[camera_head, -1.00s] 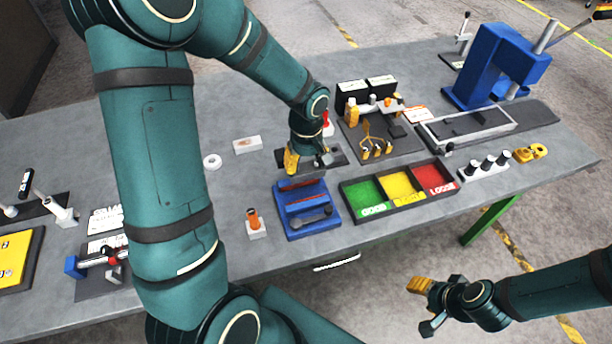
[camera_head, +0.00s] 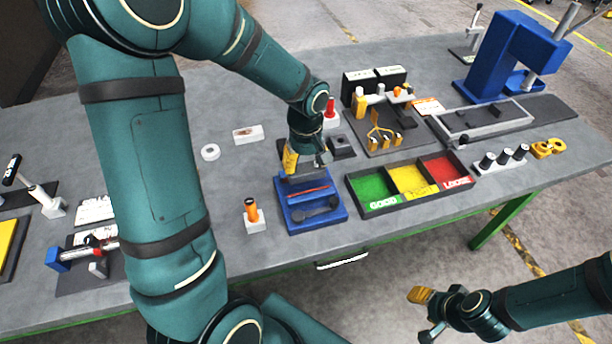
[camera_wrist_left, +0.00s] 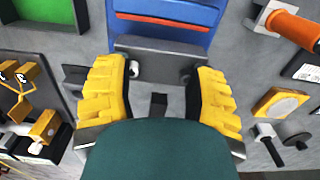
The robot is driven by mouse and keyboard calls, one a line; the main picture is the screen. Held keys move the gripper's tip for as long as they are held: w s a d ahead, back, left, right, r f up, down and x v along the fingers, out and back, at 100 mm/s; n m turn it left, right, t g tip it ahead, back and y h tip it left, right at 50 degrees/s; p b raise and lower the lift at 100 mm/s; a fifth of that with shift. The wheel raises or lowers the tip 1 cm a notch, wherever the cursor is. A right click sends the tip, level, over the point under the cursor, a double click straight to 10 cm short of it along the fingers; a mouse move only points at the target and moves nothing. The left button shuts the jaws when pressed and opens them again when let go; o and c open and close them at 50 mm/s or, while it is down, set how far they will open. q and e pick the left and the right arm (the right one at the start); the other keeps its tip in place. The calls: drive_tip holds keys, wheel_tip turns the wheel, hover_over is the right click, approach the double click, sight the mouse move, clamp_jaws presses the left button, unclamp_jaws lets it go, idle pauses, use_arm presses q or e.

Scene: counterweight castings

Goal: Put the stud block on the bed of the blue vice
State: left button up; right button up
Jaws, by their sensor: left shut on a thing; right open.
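The blue vice (camera_head: 312,214) lies on the bench front, with a red line across it and a dark handle on its front part. My left gripper (camera_head: 305,163) is over its back edge, pointing down. In the left wrist view its yellow fingers (camera_wrist_left: 160,95) are shut on a dark grey piece, seemingly the stud block (camera_wrist_left: 165,62), beside the blue vice (camera_wrist_left: 175,14). Its underside is hidden, so I cannot tell whether it touches the vice. My right gripper (camera_head: 424,315) is open and empty, off the bench front.
A green, yellow and red sorting tray (camera_head: 408,184) is right of the vice. An orange-handled tool in a white block (camera_head: 253,217) stands left. A dark block (camera_head: 341,146) and a red-topped piece (camera_head: 331,110) are behind.

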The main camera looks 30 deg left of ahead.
sight(306, 168)
use_arm(q)
drive_tip(key=shift+f, duration=2.15)
drive_tip(key=shift+b, duration=0.3)
drive_tip(key=shift+f, duration=0.1)
drive_tip(key=o, duration=1.3)
drive_tip(key=shift+r, duration=0.5)
wheel_tip(306, 168, up, 11)
drive_tip(key=shift+r+p, duration=0.15)
drive_tip(key=shift+p, duration=0.7)
